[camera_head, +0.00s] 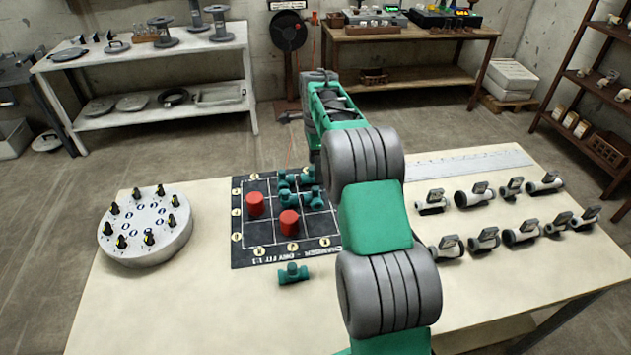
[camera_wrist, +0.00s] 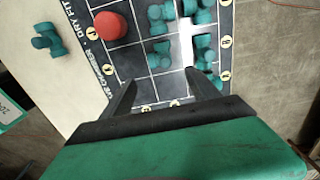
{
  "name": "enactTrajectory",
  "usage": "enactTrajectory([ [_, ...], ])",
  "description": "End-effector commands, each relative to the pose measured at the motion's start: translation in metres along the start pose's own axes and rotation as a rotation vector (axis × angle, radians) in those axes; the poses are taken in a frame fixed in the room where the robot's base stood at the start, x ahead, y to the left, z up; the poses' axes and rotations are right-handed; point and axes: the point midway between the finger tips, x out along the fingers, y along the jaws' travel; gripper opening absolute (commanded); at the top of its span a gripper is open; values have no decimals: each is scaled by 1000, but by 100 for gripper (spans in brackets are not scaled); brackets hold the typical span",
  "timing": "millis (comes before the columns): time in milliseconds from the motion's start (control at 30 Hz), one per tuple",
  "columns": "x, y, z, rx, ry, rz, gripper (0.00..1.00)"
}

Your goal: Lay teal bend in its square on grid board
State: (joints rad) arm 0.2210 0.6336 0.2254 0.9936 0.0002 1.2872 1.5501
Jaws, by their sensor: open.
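The grid board (camera_head: 262,234) is a dark mat with pale lines and round yellow-white labels along its edges. Several teal pipe pieces (camera_head: 287,196) stand in its squares towards the back and right; I cannot tell for certain which is the bend. One teal piece with a short stub (camera_head: 293,273) lies off the board on the bare table in front; it also shows in the wrist view (camera_wrist: 48,40). My gripper (camera_wrist: 163,88) is open and empty above the board's edge, its fingers apart. In the head view my arm hides it and the board's right part.
Two red cylinders (camera_head: 255,204) (camera_head: 289,223) stand on the board. A round grey base with several small dark-topped pegs (camera_head: 145,243) is at left. Several white-and-grey fittings (camera_head: 475,196) stand at right. The table's front (camera_head: 200,310) is clear.

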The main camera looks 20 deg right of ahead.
Motion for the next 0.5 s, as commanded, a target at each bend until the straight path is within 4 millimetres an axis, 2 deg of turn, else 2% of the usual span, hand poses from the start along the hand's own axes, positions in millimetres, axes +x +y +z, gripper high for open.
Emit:
enactTrajectory([
  [133, -24, 11, 8, -87, 1, -19, 70],
  [233, -59, 42, 25, -302, 8, -62, 70],
  [300, -84, 77, 38, -516, 22, -101, 70],
  [367, -99, 113, 49, -711, 40, -136, 70],
  [400, -106, 138, 55, -841, 55, -158, 70],
  [467, -111, 176, 62, -1034, 82, -190, 70],
  [500, -111, 202, 65, -1162, 103, -210, 70],
])
